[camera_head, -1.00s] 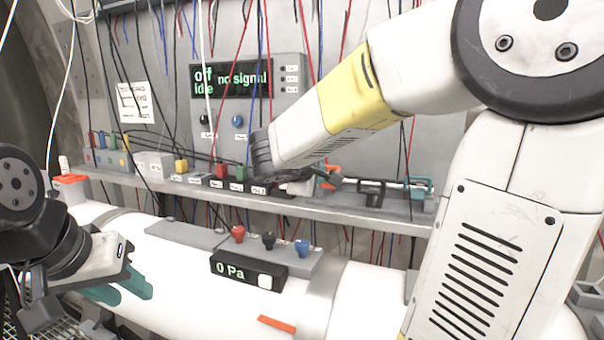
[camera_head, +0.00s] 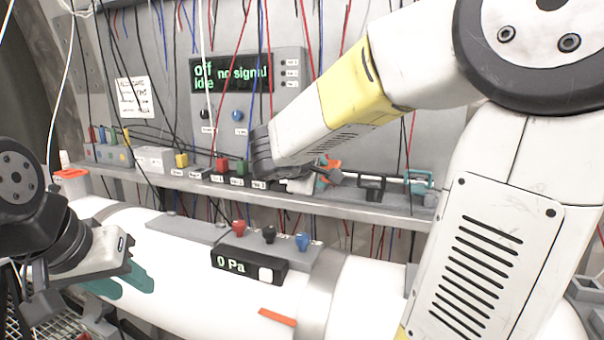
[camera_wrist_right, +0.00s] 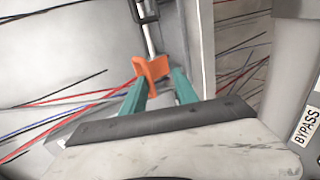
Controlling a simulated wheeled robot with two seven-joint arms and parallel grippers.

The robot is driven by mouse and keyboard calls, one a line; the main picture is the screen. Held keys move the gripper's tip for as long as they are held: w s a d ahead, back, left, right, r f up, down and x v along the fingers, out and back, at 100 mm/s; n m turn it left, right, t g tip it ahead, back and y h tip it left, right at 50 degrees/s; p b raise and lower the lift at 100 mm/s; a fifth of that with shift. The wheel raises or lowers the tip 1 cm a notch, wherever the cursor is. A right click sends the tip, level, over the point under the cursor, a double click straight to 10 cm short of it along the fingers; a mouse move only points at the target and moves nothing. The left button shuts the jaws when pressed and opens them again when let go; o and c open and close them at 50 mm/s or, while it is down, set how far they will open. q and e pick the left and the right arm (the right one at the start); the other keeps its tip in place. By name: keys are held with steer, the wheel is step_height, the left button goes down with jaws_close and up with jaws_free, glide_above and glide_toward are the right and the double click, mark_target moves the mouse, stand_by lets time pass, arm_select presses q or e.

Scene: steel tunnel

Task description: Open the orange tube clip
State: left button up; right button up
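The orange tube clip (camera_head: 330,167) is on the grey shelf, beside my right gripper, partly hidden by it in the head view. In the right wrist view the orange clip (camera_wrist_right: 152,70) is upright at the end of a thin tube (camera_wrist_right: 147,25). The teal fingers of my right gripper (camera_wrist_right: 160,82) are apart, with the clip just beyond or between their tips; contact is unclear. A teal clip (camera_head: 418,181) is farther right along the tube holder. My left gripper (camera_head: 138,284) is open and empty above the white pipe at the left.
The white pipe (camera_head: 190,285) carries a 0 Pa display (camera_head: 240,266), coloured knobs and an orange strip (camera_head: 277,317). The shelf (camera_head: 290,197) holds several small coloured blocks. Many wires hang before the back panel (camera_head: 245,90). A BYPASS label (camera_wrist_right: 306,127) is at the right in the wrist view.

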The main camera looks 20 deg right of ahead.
steer(key=v, duration=0.7)
steer(key=shift+s+a, duration=0.25)
steer(key=shift+a, duration=0.05)
steer(key=shift+r, duration=0.15)
